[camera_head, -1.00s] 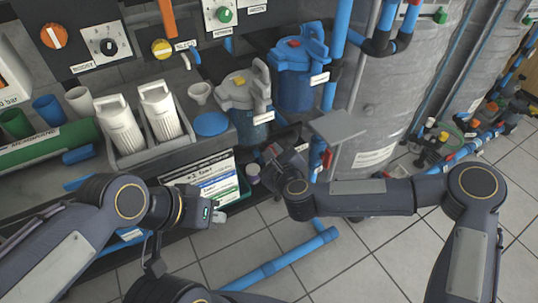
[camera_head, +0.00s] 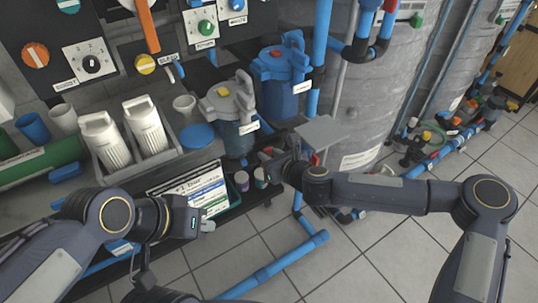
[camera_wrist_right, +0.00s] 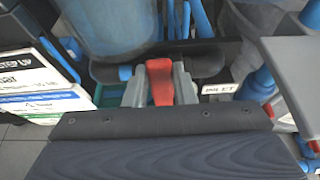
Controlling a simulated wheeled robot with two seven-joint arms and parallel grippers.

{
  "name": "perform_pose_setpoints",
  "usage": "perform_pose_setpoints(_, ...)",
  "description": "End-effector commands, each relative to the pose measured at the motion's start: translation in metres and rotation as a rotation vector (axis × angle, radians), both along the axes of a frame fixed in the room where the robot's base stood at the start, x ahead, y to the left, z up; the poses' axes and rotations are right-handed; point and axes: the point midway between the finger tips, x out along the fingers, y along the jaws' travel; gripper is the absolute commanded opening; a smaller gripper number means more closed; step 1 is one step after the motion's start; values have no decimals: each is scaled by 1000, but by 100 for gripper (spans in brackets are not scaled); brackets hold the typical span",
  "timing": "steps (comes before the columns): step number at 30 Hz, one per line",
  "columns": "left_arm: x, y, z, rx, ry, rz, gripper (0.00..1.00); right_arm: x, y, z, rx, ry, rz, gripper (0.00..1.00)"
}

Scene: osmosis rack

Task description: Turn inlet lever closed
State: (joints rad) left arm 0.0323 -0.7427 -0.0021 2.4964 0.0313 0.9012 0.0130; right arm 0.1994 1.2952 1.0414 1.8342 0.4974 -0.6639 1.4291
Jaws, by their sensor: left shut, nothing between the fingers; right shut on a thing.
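The inlet lever (camera_wrist_right: 160,82) is red and shows in the right wrist view between the two grey fingers of my right gripper (camera_wrist_right: 160,88). The fingers are shut on it. An "INLET" label (camera_wrist_right: 221,90) sits just to the right of it. In the head view my right gripper (camera_head: 270,158) is below the blue-lidded housing, and its fingertips and the lever are hard to make out there. My left gripper (camera_head: 208,226) is shut and empty, over the floor in front of the bench at lower left.
A grey plate (camera_head: 318,131) stands close to the right of my right gripper. Blue pipes (camera_head: 290,262) run over the tiled floor. A grey tank (camera_head: 375,90) stands behind.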

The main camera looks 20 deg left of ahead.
Motion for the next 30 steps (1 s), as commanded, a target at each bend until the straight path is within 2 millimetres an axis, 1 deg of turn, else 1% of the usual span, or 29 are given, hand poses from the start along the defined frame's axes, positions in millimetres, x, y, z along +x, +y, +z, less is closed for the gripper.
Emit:
perform_pose_setpoints(11,0,0,0,0,0,0,0,0,0,-1,6,9,-2,0)
perform_pose_setpoints(12,0,0,0,0,0,0,0,0,0,-1,6,9,-2,27)
perform_pose_setpoints(16,0,0,0,0,0,0,0,0,0,-1,6,8,-3,44)
perform_pose_setpoints(25,0,0,0,0,0,0,0,0,-1,0,4,6,-2,45)
perform_pose_setpoints(28,0,0,3,0,0,0,0,-5,-7,4,4,6,-2,45)
perform_pose_setpoints(30,0,0,5,0,0,0,0,-11,-15,9,4,6,-3,45)
